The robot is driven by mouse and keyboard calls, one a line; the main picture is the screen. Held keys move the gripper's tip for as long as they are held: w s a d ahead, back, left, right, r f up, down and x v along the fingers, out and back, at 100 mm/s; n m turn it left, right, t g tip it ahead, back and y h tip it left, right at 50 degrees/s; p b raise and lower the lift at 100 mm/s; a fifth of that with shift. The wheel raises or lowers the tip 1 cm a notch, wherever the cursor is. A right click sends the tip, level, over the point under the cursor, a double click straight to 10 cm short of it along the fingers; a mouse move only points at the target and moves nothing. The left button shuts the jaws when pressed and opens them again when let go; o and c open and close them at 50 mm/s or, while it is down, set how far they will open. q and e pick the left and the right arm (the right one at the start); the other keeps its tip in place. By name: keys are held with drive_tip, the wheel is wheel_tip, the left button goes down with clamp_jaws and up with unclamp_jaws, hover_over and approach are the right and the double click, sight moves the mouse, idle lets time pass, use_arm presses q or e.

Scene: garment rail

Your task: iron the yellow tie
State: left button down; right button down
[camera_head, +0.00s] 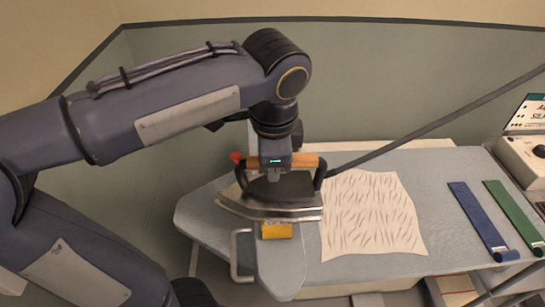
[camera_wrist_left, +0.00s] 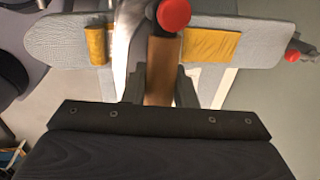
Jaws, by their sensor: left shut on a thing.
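The yellow tie (camera_head: 277,231) lies across the narrow padded board (camera_head: 281,270); in the head view only one end shows, below the iron. In the left wrist view a broad part of the tie (camera_wrist_left: 211,45) shows right of the iron and a short part on the left. The iron (camera_head: 283,190) has a metal sole and a wooden handle (camera_wrist_left: 160,72). My left gripper (camera_head: 276,168) is shut on this handle, with the iron over the middle of the tie. Whether the sole touches the tie, I cannot tell. My right gripper is not in view.
A patterned cream cloth (camera_head: 372,214) lies on the wide board (camera_head: 435,190) to the right. A blue tie (camera_head: 478,217) and a green tie (camera_head: 510,212) lie farther right. A dark cord (camera_head: 430,127) runs from the iron to the upper right. A control box (camera_head: 523,160) stands at the right edge.

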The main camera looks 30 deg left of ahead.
use_arm(q)
drive_tip(key=shift+w+a+p, duration=0.25)
drive_tip(key=shift+w+a, duration=0.3)
drive_tip(key=shift+w, duration=0.25)
drive_tip(key=shift+w+a+p, duration=0.25)
drive_tip(key=shift+w+a, duration=0.25)
drive_tip(key=shift+w, duration=0.3)
drive_tip(key=shift+w+a+p, duration=2.3)
drive_tip(key=shift+w+a, duration=0.6)
drive_tip(key=shift+w, duration=1.9)
drive_tip(key=shift+s+d+f+b, duration=0.1)
drive_tip(key=shift+s+d+b, duration=0.15)
drive_tip(key=shift+s+d, duration=1.5)
drive_tip(key=shift+s+d+b, duration=0.3)
drive_tip(key=shift+s+d, duration=0.6)
drive_tip(key=shift+s, duration=1.7)
drive_tip(key=shift+s+d+f+b, duration=0.1)
drive_tip(key=shift+s+d+b, duration=0.15)
drive_tip(key=shift+s+d, duration=1.5)
drive_tip(key=shift+s+a, duration=0.35)
drive_tip(key=shift+a, duration=0.1)
drive_tip(key=shift+w+a+r, duration=0.1)
